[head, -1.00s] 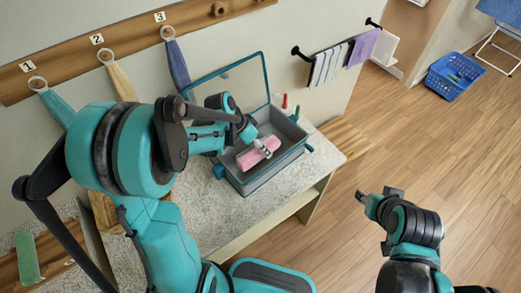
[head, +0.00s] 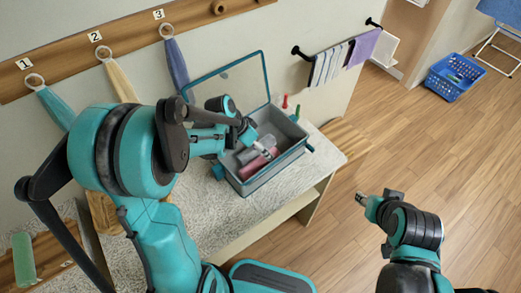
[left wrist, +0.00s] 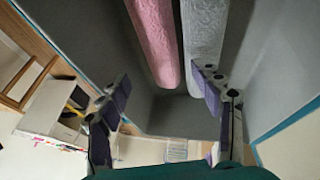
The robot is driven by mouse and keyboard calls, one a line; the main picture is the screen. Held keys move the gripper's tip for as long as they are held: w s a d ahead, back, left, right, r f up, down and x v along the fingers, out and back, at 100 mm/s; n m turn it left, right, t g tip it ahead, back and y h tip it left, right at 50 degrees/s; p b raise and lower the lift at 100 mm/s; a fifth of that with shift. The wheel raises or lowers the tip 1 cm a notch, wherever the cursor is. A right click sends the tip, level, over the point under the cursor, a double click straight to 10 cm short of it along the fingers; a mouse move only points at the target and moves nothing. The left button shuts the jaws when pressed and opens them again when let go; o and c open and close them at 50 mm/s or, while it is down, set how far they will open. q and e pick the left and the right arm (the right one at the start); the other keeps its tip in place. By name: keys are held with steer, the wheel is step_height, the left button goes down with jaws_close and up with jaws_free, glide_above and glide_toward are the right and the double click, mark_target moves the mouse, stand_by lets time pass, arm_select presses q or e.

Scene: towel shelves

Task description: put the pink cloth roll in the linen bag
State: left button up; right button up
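The linen bag (head: 233,180) is a grey, box-like bag with teal edges and a raised clear lid, standing open on the counter. The pink cloth roll (head: 258,166) lies low inside it, beside a grey roll (head: 256,147). In the left wrist view the pink roll (left wrist: 155,40) and the pale grey roll (left wrist: 202,30) lie side by side. My left gripper (head: 263,149) is over the bag's opening; its fingers (left wrist: 165,100) are spread, with no roll clamped between them. My right gripper (head: 376,200) hangs over the floor, away from the counter; its finger gap is unclear.
Red (head: 285,101) and green (head: 297,113) items stand behind the bag. A wall rail holds a striped towel (head: 328,66) and a purple towel (head: 363,47). Towels hang from numbered hooks at left. A blue basket (head: 452,77) sits on the floor, which is mostly clear.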

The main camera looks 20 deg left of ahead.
arm_select(q)
steer(key=shift+r, duration=0.3)
steer(key=p+v, duration=0.4)
steer(key=v, duration=0.7)
steer(key=s+d+r+n+t+y, duration=0.2)
steer(key=s+r+n+t+y, duration=0.2)
steer(key=s, duration=0.7)
steer(key=shift+s+d+r+n+t+y+p, duration=0.35)
steer(key=shift+r+n, duration=0.45)
steer(key=shift+n, duration=0.3)
steer(key=shift+a, duration=0.1)
step_height(320, 180, down, 7)
steer(key=b, duration=0.7)
steer(key=shift+f+b, duration=0.25)
steer(key=shift+b, duration=0.05)
steer(key=shift+r, duration=0.3)
